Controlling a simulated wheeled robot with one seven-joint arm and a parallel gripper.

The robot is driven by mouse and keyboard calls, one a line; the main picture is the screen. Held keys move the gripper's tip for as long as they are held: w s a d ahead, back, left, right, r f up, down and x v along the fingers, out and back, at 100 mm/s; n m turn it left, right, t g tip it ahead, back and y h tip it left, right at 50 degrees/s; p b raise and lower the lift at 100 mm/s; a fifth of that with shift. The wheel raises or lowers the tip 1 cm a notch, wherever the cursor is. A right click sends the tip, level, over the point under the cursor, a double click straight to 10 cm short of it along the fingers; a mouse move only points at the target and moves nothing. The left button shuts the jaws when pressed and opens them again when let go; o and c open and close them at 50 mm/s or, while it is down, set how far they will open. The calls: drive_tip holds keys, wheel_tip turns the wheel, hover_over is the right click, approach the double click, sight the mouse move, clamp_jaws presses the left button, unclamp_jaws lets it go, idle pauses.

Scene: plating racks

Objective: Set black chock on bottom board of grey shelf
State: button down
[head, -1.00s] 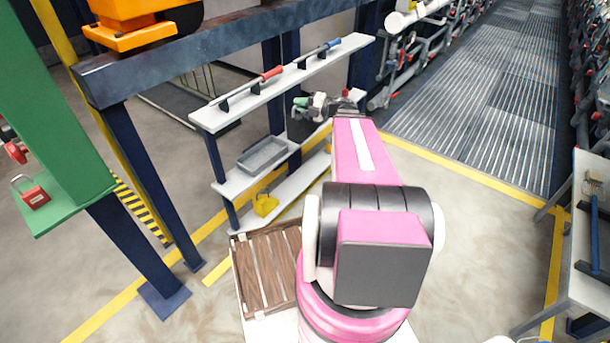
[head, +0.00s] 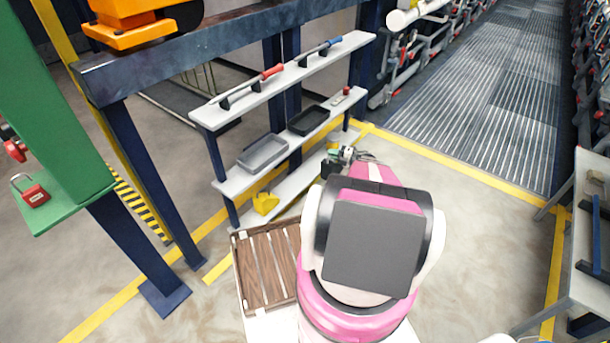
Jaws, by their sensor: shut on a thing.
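The grey shelf (head: 232,187) has pale boards on dark blue posts. Its bottom board (head: 290,187) is low, with a yellow chock (head: 265,203) at its left part. My gripper (head: 338,158) is near the right part of the bottom board, partly hidden by my pink arm. It is shut on the black chock (head: 329,168), a small dark shape at the gripper's left side. The chock appears over or just in front of the bottom board's front edge. I cannot tell whether it touches the board.
The middle board holds a grey tray (head: 262,152), a black tray (head: 308,120) and a small red-topped item (head: 346,91). Two bar tools, one red-handled (head: 271,72) and one blue-handled (head: 332,43), rest on the top board. A brown slatted crate (head: 264,267) stands in front.

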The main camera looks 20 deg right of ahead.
drive_tip(key=f, duration=0.2)
drive_tip(key=d+f, duration=0.1)
drive_tip(key=shift+s+d+f, duration=0.1)
drive_tip(key=shift+f, duration=0.25)
drive_tip(key=f+x, duration=0.2)
drive_tip(key=x, duration=0.7)
drive_tip(key=f+x, duration=0.2)
drive_tip(key=x, duration=0.6)
drive_tip(key=shift+w+a, duration=0.3)
drive_tip(key=shift+f, duration=0.15)
drive_tip(key=c, duration=1.2)
unclamp_jaws()
